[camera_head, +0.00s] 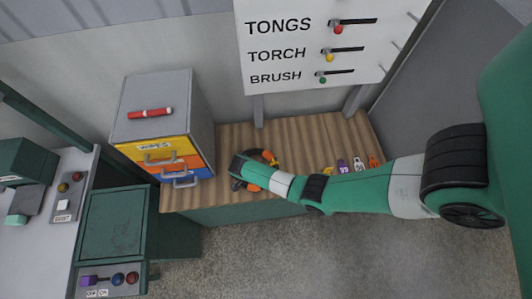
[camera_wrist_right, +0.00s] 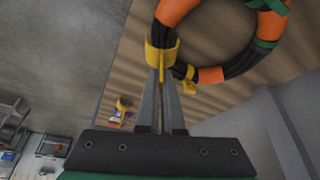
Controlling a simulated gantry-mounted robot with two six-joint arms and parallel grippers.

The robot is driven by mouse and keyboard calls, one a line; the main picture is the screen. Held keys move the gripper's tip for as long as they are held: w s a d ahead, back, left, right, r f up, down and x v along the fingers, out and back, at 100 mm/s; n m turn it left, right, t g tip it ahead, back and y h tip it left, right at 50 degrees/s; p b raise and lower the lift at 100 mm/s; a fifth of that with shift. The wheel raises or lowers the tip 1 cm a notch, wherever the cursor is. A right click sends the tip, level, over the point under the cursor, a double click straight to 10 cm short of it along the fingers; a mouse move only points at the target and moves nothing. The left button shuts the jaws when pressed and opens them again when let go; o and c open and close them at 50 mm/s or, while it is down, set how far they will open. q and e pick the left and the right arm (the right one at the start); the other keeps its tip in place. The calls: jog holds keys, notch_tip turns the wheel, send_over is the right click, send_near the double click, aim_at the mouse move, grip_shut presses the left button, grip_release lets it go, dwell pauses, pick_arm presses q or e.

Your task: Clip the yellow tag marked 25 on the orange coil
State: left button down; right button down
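The coil (camera_wrist_right: 184,9) is a ring of black hose with orange and green bands. In the head view the coil (camera_head: 268,157) lies on the wooden bench, partly hidden under my right arm. My right gripper (camera_wrist_right: 163,78) is shut on a yellow tag (camera_wrist_right: 160,58), which sits against a black stretch of the coil and appears to wrap around it. I cannot read a number on it. A second small yellow piece (camera_wrist_right: 189,76) shows on the coil just right of the fingertips. My left gripper is not in view.
More tags, yellow (camera_head: 328,171), purple (camera_head: 343,166), white (camera_head: 359,163) and orange (camera_head: 373,161), stand at the bench's right. A drawer cabinet (camera_head: 180,95) with a red marker-like item (camera_head: 150,113) on top stands left. A tool board (camera_head: 290,50) hangs behind.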

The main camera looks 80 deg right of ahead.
jog(key=shift+f+b, duration=0.75)
jog(key=shift+f, duration=0.35)
jog(key=shift+f+b, duration=0.5)
jog(key=shift+f, duration=0.1)
jog(key=c, duration=1)
grip_release()
jog(key=p+v, duration=0.3)
jog(key=v, duration=0.8)
jog(key=shift+w+a+r, duration=0.15)
jog(key=shift+r, duration=0.15)
